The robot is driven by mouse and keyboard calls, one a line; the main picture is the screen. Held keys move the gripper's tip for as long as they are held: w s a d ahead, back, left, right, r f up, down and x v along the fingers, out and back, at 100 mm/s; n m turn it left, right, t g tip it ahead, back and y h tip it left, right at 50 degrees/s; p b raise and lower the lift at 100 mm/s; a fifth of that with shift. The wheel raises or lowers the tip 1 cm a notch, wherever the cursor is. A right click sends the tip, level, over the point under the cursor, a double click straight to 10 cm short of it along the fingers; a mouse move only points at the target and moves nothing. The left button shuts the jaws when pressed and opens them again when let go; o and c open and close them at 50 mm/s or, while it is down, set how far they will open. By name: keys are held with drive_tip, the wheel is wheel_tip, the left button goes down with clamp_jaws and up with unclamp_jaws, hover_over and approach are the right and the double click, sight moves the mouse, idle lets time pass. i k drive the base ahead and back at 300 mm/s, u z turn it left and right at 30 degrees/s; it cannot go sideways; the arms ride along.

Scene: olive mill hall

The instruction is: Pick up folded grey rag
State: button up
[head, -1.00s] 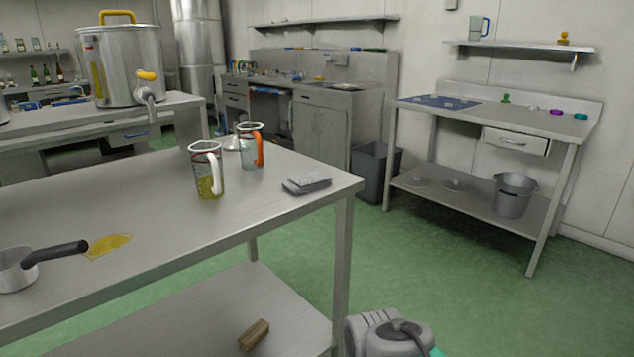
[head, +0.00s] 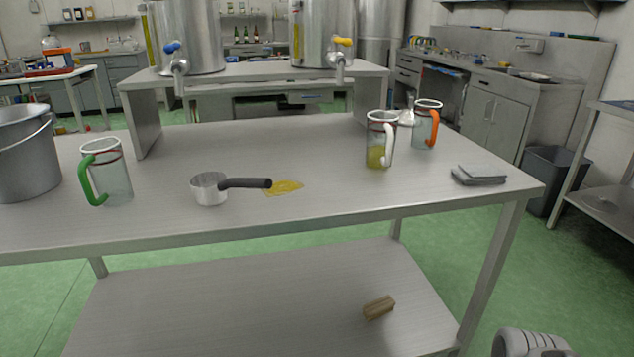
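The folded grey rag (head: 478,176) lies flat near the right front corner of the steel table (head: 320,205). Its folded layers show, and nothing covers it. A white-handled jug (head: 380,150) with yellow-green liquid stands to its left, and an orange-handled jug (head: 424,128) stands behind it. My gripper is not in view. A rounded grey part of my arm shows at the bottom right, below and in front of the table's right end.
A saucepan (head: 209,190), a yellow oil puddle (head: 284,188), a green-handled jug (head: 110,177) and a metal bucket (head: 24,155) are on the table. A wood block (head: 378,308) lies on the lower shelf. A grey bin (head: 544,175) stands right of the table. Green floor is open in front.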

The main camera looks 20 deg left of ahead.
sight(481, 173)
drive_tip(key=z, duration=0.85)
drive_tip(key=i, duration=1.6)
drive_tip(key=u, duration=3.1)
